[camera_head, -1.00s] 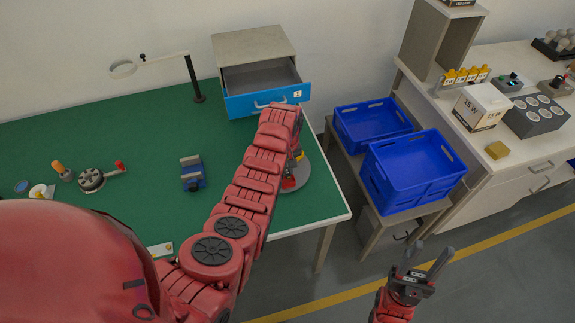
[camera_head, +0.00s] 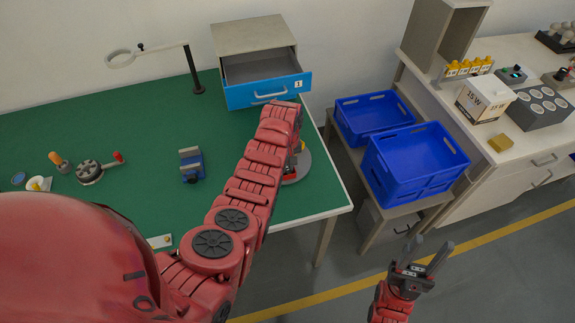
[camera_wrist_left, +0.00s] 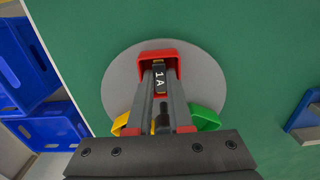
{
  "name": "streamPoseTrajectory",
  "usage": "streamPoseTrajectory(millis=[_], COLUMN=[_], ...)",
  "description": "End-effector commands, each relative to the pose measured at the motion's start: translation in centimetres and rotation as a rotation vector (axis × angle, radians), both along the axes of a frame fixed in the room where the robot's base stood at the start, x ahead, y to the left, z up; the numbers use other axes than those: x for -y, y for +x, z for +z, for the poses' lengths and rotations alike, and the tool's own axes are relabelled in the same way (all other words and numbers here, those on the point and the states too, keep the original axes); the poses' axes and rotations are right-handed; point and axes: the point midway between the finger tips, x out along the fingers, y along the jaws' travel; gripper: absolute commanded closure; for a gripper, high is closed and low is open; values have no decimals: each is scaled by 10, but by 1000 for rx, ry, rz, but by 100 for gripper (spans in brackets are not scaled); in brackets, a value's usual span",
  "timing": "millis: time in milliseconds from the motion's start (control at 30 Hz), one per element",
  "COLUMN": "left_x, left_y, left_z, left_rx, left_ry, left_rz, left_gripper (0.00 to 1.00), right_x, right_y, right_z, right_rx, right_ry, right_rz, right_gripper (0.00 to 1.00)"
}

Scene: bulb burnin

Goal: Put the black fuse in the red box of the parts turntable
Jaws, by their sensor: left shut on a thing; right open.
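The parts turntable is a grey disc (camera_wrist_left: 205,78) on the green bench. In the head view the turntable (camera_head: 301,172) is mostly hidden behind my left arm. Its red box (camera_wrist_left: 158,54) is at the top of the disc in the left wrist view. A yellow box (camera_wrist_left: 119,124) and a green box (camera_wrist_left: 207,118) are lower, partly covered by my gripper. My left gripper (camera_wrist_left: 161,84) is shut on the black fuse (camera_wrist_left: 159,77), marked "1 A". The fuse appears over the red box's opening; its height is unclear. My right gripper (camera_head: 424,258) is open and empty over the floor.
A drawer unit (camera_head: 253,40) with its blue-fronted drawer open stands behind my left arm. A blue vise-like block (camera_head: 191,166), a magnifier lamp (camera_head: 120,58) and small tools are on the left. Blue crates (camera_head: 413,160) stand to the right of the bench.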

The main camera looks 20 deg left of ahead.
Motion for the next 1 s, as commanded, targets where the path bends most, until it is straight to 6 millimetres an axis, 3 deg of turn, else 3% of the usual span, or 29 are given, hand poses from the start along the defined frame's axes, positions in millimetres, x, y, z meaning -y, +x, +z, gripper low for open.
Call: streamPoseTrajectory(millis=[300, 333, 533, 767, 1000], left_x=[0, 0, 0, 0, -1], left_y=[0, 0, 0, 2, 2], left_z=[-7, -7, -6, -2, 24], left_rx=[0, 0, 0, 6, 7], left_ry=[0, 0, 0, 0, 1], left_rz=[0, 0, 0, 0, 0], left_gripper=[100, 80, 47, 47, 47], right_x=[0, 0, 0, 0, 0], right_y=[0, 0, 0, 0, 0], right_z=[-6, -5, -5, -7, -15], right_rx=[0, 0, 0, 0, 0], right_ry=[0, 0, 0, 0, 0], right_rz=[0, 0, 0, 0, 0], right_gripper=[52, 52, 52, 52, 52])
